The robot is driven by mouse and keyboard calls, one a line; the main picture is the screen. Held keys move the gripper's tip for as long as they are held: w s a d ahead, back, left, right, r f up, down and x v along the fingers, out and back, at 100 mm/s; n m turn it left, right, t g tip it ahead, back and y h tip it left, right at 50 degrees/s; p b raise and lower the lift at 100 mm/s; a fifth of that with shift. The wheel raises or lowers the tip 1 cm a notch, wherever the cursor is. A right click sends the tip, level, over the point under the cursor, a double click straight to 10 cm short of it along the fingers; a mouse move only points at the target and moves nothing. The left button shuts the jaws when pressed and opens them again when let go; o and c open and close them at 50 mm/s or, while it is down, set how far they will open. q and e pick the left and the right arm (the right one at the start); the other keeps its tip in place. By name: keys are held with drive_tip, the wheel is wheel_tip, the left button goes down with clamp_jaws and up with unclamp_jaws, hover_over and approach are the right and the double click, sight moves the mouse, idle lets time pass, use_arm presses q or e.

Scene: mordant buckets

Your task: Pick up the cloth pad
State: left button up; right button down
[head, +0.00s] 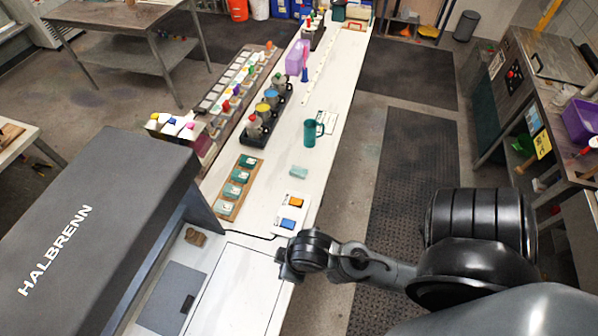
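A small pale teal pad (299,171), which looks like the cloth pad, lies flat on the long white bench (268,190). It is nearer than the teal mug and to the right of a wooden board with teal pieces. Nothing touches it. My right arm comes in from the right, and its dark end (289,266) is over the bench's near right edge, closer to me than the pad and well apart from it. Its fingers are too dark and small to tell whether they are open. My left gripper is out of view.
A teal mug (312,132) stands beyond the pad. A white plate with orange and blue buttons (291,213) lies between pad and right arm. The wooden board (241,187) is left. A large dark HALBRENN housing (110,200) covers the near left. Bench around the pad is clear.

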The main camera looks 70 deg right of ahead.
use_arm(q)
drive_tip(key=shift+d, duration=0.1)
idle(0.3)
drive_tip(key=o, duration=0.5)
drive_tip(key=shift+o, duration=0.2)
